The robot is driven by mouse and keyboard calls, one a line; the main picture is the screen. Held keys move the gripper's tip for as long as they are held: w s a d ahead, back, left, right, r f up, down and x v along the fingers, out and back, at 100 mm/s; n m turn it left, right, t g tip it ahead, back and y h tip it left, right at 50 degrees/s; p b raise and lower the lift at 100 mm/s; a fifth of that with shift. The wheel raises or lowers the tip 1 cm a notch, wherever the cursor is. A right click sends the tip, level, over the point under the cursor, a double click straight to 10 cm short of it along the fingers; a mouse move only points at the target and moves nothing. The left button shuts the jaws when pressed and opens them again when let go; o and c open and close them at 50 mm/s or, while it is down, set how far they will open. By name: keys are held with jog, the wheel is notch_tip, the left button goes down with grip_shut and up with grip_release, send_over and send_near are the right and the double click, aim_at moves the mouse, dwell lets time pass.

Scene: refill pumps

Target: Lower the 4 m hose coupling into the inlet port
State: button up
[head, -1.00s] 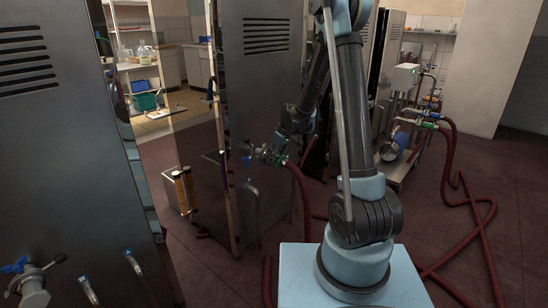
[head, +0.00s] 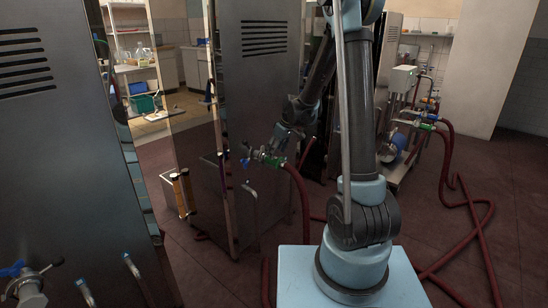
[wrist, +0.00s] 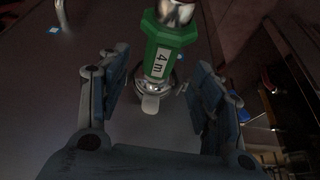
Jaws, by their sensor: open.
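The green hose coupling marked "4 m" (wrist: 165,52) lies between the two fingers of my gripper (wrist: 160,78) in the wrist view. The fingers are spread, with a visible gap on each side of it. Its lower end meets a metal fitting (wrist: 152,88) with a rounded lever; I cannot tell how deep it sits. In the head view the green coupling (head: 277,161) is at the metal cabinet's valve fitting (head: 258,157), with a dark red hose (head: 303,200) running down from it. My gripper (head: 282,143) is just above it.
The tall metal cabinet (head: 262,80) stands close behind my gripper. Another cabinet (head: 60,150) with a blue-handled valve (head: 25,275) is at the near left. A pump cart (head: 400,155) with red hoses (head: 470,210) stands at the right. The floor between them holds loose hose.

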jog(key=shift+v, duration=3.4)
jog(key=s+d+r+m+h, duration=0.1)
jog(key=s+d+r+m, duration=0.15)
jog(key=s+d, duration=0.55)
jog(key=s+d+r+m+h, duration=0.1)
jog(key=s+d+r+m, duration=0.2)
jog(key=s, duration=0.8)
jog(key=s+d+f+m, duration=0.2)
jog(key=s+d+f, duration=0.1)
jog(key=s, duration=0.6)
jog(key=s+d+f+m+h, duration=0.1)
jog(key=s+d+f+m, duration=0.1)
jog(key=s+d, duration=0.4)
jog(key=s+f, duration=0.1)
jog(key=s, duration=0.3)
jog(key=shift+m+h, duration=0.3)
jog(key=shift+m, duration=0.05)
jog(key=shift+s+f, duration=0.1)
